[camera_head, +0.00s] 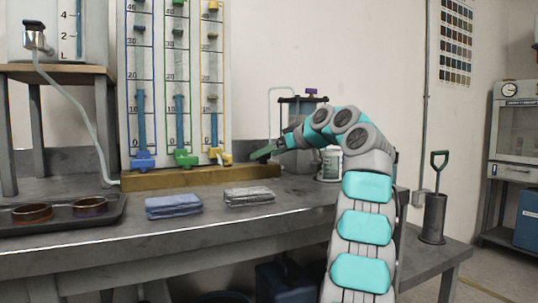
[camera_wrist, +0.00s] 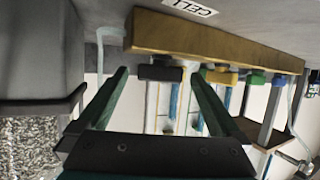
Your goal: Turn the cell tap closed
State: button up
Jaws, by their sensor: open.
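A wooden beam (camera_head: 195,177) on the bench carries a blue tap (camera_head: 144,161), a green tap (camera_head: 184,158) and a yellow tap (camera_head: 218,156) below tall gauge tubes. My gripper (camera_head: 260,153) reaches in from the right, at the beam's right end. In the wrist view, which is upside down, a dark tap handle (camera_wrist: 160,73) shows between the tips of my open gripper (camera_wrist: 161,76), with no clear grip on it. A label reading CELL (camera_wrist: 190,8) shows near the beam. In the head view my gripper hides the dark tap.
A dark-lidded jar with a tube (camera_head: 302,108) and a white container (camera_head: 331,163) stand behind my arm. Folded blue cloth (camera_head: 173,207) and grey cloth (camera_head: 249,196) lie in front of the beam. A black tray (camera_head: 62,222) with two dishes is at left.

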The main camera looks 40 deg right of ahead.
jog(key=shift+c, duration=0.4)
jog(key=c, duration=1.2)
jog(key=b, duration=0.1)
jog(key=m+h+b, duration=0.1)
jog(key=b, duration=0.1)
jog(key=shift+a+f+h, duration=0.25)
jog(key=shift+a+h, duration=0.05)
jog(key=shift+a, duration=0.05)
jog(key=shift+c, duration=0.2)
jog(key=shift+a+r+m+h+b, duration=0.1)
jog(key=shift+m+h+b, duration=0.45)
jog(key=shift+m, duration=0.1)
jog(key=shift+a+r+m+h+b, duration=0.1)
jog(key=shift+m+h+b, duration=0.3)
jog(key=shift+m+h, duration=0.65)
jog(key=shift+h, duration=0.1)
jog(key=o, duration=1.3)
